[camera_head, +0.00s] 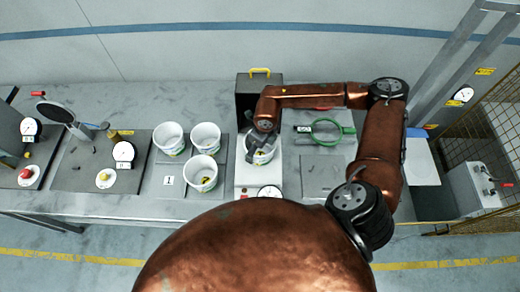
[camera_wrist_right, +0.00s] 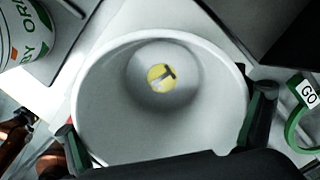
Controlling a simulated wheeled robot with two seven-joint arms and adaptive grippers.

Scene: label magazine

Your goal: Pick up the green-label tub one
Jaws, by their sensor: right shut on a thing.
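My right gripper (camera_head: 261,143) is shut on a white open tub (camera_head: 264,157). In the wrist view its dark fingers grip opposite sides of this tub (camera_wrist_right: 110,95), and a yellow disc with a dark mark (camera_wrist_right: 161,77) shows at its bottom. The label on the held tub is hidden or too small to read. The tub is at the white scale-like device (camera_head: 244,175); I cannot tell whether it touches it. Three other white tubs stand on the plate to the left: back left (camera_head: 169,138), back right (camera_head: 205,137) and front (camera_head: 202,173). My left gripper is not in view.
A dark box with a yellow handle (camera_head: 260,72) stands behind the held tub. Dial instruments (camera_head: 123,152) stand at left. A mesh cage (camera_head: 508,130) is at far right.

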